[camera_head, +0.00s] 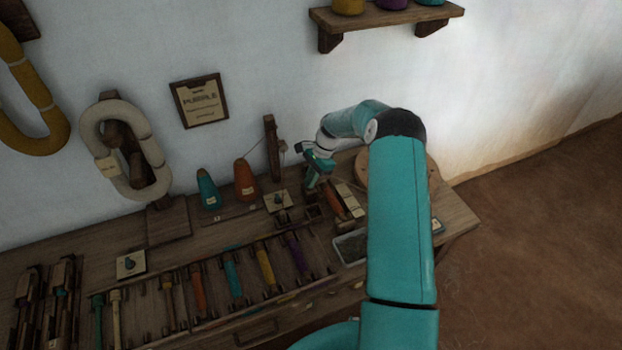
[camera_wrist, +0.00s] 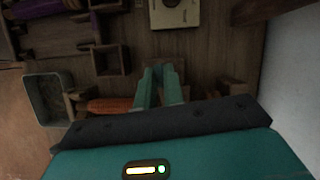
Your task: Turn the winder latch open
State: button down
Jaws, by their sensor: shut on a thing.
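My gripper (camera_head: 314,178) is low over the bench by the winder (camera_head: 338,203), towards the back wall. In the wrist view its two teal fingers (camera_wrist: 160,72) are close together and shut on a small part that they mostly hide, taken to be the winder latch. An orange bobbin (camera_wrist: 108,105) lies just left of the fingers in the wrist view; it also shows below my gripper in the head view (camera_head: 334,201). The latch's own shape and angle cannot be made out.
A cream plate with a dark knob (camera_wrist: 189,18) lies beyond the fingertips. Small wooden boxes (camera_wrist: 124,62) and a grey tray (camera_wrist: 43,77) stand to the left. Orange (camera_head: 245,180) and blue cones (camera_head: 207,190) and a wooden post (camera_head: 272,148) stand near my gripper.

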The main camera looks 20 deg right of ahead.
jog(key=n, duration=0.2)
jog(key=n+g, duration=0.1)
jog(key=n, duration=0.1)
jog(key=shift+w+g+h, duration=0.15)
jog(key=shift+g+h, duration=0.15)
jog(key=shift+h, duration=0.1)
jog(key=n+g+h, duration=0.1)
jog(key=n, duration=0.3)
jog(key=shift+w+a, duration=0.1)
jog(key=shift+a, duration=0.05)
jog(key=n+g+h, duration=0.1)
jog(key=n, duration=0.3)
jog(key=shift+r+n, duration=0.1)
jog(key=shift+n, duration=0.2)
jog(key=shift+a+n+h, duration=0.15)
jog(key=shift+n+h, duration=0.75)
jog(key=shift+n, duration=1)
jog(key=c, duration=1.5)
grip_release()
jog(key=v, duration=1.3)
jog(key=shift+w+r, duration=0.3)
